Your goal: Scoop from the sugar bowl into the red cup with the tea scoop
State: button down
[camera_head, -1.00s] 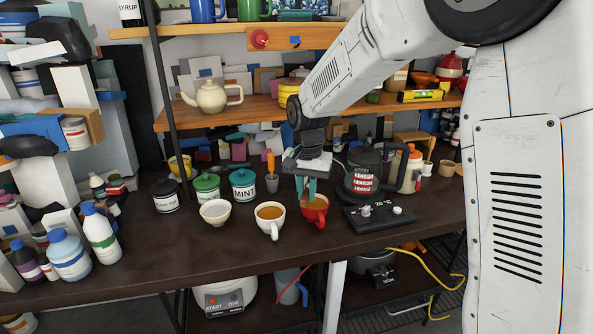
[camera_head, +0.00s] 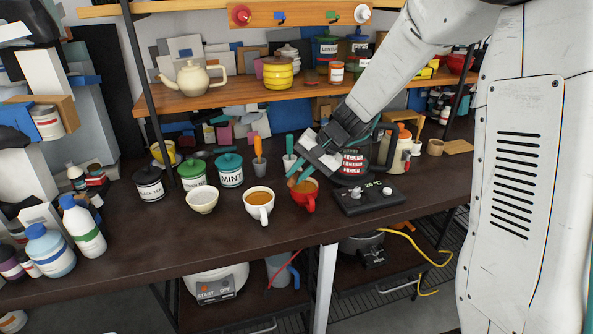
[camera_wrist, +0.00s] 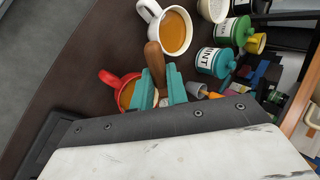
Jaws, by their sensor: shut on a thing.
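The red cup (camera_head: 310,202) stands on the dark table and holds a brown liquid; it also shows in the wrist view (camera_wrist: 108,77). My gripper (camera_head: 297,178) is tilted just above its rim, its teal fingers shut on a brown wooden handle, which I take for the tea scoop (camera_wrist: 154,58). The scoop's head is hidden, so I cannot tell whether it is inside the cup. A small cream bowl (camera_head: 202,203), probably the sugar bowl, stands further left; its contents look pale. It is partly cut off in the wrist view (camera_wrist: 214,9).
A white cup (camera_head: 260,208) of brown liquid stands just left of the red cup. Teal (camera_head: 230,172), green (camera_head: 198,174) and black (camera_head: 149,185) jars stand behind. A black scale (camera_head: 367,200) and a kettle (camera_head: 385,150) are at right. The table's front is clear.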

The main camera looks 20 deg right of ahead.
jog(key=f+m+t+y, duration=0.1)
jog(key=t+y, duration=0.2)
jog(key=d+f+m+t+y, duration=0.1)
jog(key=t+y, duration=0.2)
jog(key=y, duration=0.1)
jog(key=s+d+f+t+y, duration=0.1)
jog(key=f+t+y, duration=0.1)
jog(key=t+y, duration=0.1)
jog(key=shift+m+y, duration=0.4)
jog(key=shift+y, duration=0.2)
jog(key=shift+s, duration=0.1)
dwell(1.4)
